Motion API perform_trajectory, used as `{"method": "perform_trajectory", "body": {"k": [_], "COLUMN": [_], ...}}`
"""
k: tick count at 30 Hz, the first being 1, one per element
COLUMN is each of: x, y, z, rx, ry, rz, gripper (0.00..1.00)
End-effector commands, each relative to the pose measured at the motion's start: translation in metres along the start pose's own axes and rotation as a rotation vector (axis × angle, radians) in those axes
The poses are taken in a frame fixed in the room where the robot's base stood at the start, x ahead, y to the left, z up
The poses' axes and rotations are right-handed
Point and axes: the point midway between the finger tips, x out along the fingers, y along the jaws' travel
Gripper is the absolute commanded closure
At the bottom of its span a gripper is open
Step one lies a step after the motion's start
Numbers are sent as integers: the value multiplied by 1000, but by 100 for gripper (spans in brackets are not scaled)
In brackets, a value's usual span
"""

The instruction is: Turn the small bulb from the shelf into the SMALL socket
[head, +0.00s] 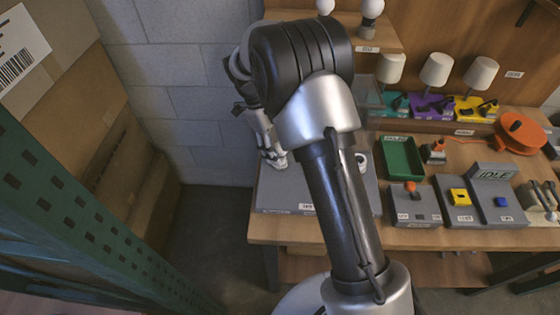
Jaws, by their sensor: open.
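My gripper (273,155) is open and points down at the left part of a grey socket board (285,198) on the workbench. A small pale piece shows at its fingertips; I cannot tell whether it is a bulb, a socket rim or a fingertip. A pale round socket (362,163) on the board shows just right of my arm, which hides the board's middle. On the wooden shelf (395,42) at the top, one white bulb (371,8) stands in a grey holder and another white bulb (325,5) is cut by the frame's edge. Their sizes are hard to compare.
Right of the board stand a green tray (401,158), switch boxes (414,206) and a panel reading IDLE (491,172). Several small lamps (436,70) and an orange reel (522,132) stand behind. A green rack post (60,190) and boxes (75,50) bound the left side.

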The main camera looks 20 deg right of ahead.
Motion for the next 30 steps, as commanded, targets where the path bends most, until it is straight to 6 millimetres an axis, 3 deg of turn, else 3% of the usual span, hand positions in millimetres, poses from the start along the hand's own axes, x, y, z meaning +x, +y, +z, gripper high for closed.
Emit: {"method": "perform_trajectory", "body": {"k": [12,18,25,30], "x": [-85,-104,-108,-123], "y": [0,0,1,3], "z": [1,0,-1,-18], "rx": [0,0,-5,-118], "ry": [-5,-3,-3,-41], "rz": [-2,-1,0,-9], "gripper": [45,45,45,45]}}
